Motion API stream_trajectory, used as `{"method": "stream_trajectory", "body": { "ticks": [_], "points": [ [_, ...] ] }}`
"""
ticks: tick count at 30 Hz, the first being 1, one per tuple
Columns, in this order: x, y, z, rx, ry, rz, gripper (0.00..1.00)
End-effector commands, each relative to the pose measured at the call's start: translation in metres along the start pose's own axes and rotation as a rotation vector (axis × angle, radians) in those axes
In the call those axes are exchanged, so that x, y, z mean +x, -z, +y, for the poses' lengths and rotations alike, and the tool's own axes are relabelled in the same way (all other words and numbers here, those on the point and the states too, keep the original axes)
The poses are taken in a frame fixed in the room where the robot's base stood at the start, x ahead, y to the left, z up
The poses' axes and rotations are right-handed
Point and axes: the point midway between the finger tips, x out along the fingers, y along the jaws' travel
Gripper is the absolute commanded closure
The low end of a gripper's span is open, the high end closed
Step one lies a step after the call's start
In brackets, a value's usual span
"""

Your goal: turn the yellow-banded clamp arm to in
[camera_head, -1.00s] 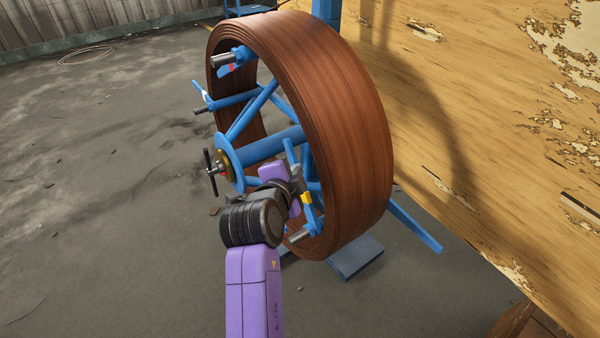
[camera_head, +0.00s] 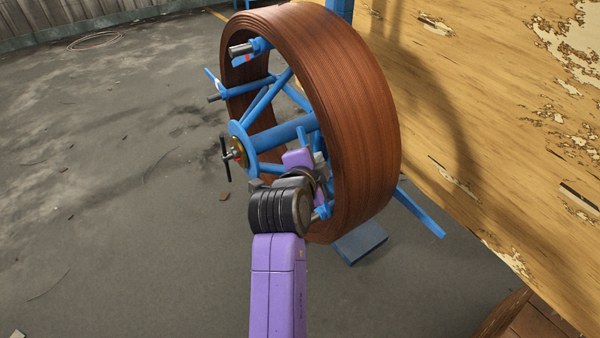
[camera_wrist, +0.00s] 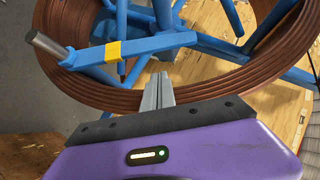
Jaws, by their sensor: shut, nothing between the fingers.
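The yellow-banded clamp arm is a blue bar with a yellow band (camera_wrist: 113,50) and a grey rod end, across the upper left of the wrist view. In the head view my arm hides its yellow band. The brown coil (camera_head: 355,120) stands on the blue spoked reel (camera_head: 290,132). My gripper (camera_wrist: 158,80) is shut and empty, its grey fingertips just below the blue bar, right of the yellow band, in the wrist view. I cannot tell whether they touch the bar. In the head view the gripper is inside the coil's lower front, largely hidden by my wrist.
Another clamp arm with a red band (camera_head: 248,58) is at the reel's upper left. A black T-handle (camera_head: 227,158) sits at the hub. The concrete floor (camera_head: 110,210) at left is largely clear.

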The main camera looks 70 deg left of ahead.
Motion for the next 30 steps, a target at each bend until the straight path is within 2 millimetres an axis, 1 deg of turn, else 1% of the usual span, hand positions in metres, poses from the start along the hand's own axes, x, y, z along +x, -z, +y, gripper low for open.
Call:
{"method": "stream_trajectory", "body": {
  "ticks": [1,5,12,15,21,30],
  "points": [
    [-0.008,-0.003,0.001,-0.002,0.001,-0.003,1.00],
    [-0.027,-0.003,0.001,-0.002,0.002,-0.003,1.00],
    [-0.067,-0.003,0.002,-0.002,0.001,-0.004,1.00],
    [-0.079,-0.003,0.002,-0.002,0.002,-0.004,1.00],
    [-0.091,-0.003,0.002,-0.002,0.001,-0.004,1.00],
    [-0.092,-0.003,0.002,-0.016,0.001,-0.003,1.00]
  ]
}}
